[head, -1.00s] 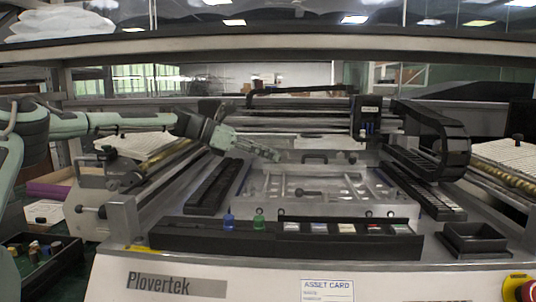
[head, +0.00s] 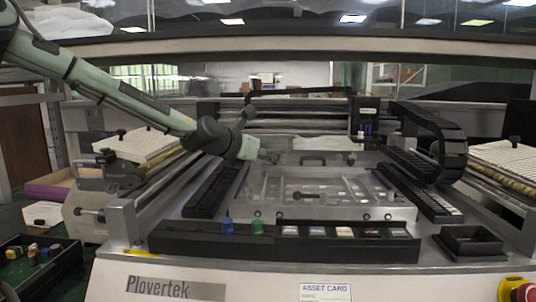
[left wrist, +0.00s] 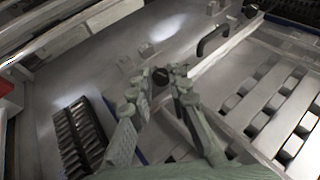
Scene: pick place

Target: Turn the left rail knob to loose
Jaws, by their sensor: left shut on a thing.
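My left gripper (head: 268,157) reaches from the left to the back left corner of the clear-topped fixture. In the left wrist view its two fingers (left wrist: 164,75) stand on either side of a small dark round knob (left wrist: 160,78), shut on it. The knob sits on the grey metal rail at the fixture's edge. In the head view the knob is hidden by the fingers, and its turn position cannot be read. My right gripper is not in view.
A black handle (head: 313,160) stands on the fixture just right of my gripper. A black slotted strip (head: 213,188) lies to its left. A black tray (head: 190,240) with blue and green pegs runs along the front. A gantry crosses behind.

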